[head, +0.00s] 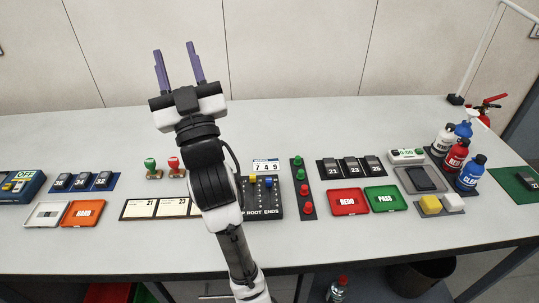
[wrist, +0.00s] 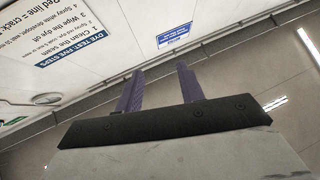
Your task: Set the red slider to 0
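A black slider panel (head: 263,212) lies on the bench, lettered "ROOT ENDS" along its front, with a yellow slider knob (head: 253,181) and a blue slider knob (head: 268,181) near its far end. A white card (head: 267,166) reading 7 4 9 stands behind it. My arm covers the panel's left side, and I see no red slider knob. My gripper (head: 175,50) is raised above the back of the bench, away from the panel. Its two purple fingers are apart and empty; they also show in the wrist view (wrist: 156,80), pointing at the wall and ceiling.
A strip of green and red buttons (head: 302,189) lies just right of the panel. Two stamps (head: 163,167) and cards (head: 158,208) lie left. Red REDO (head: 348,202) and green PASS (head: 386,199) trays and bottles (head: 456,155) are farther right. The bench's back strip is mostly clear.

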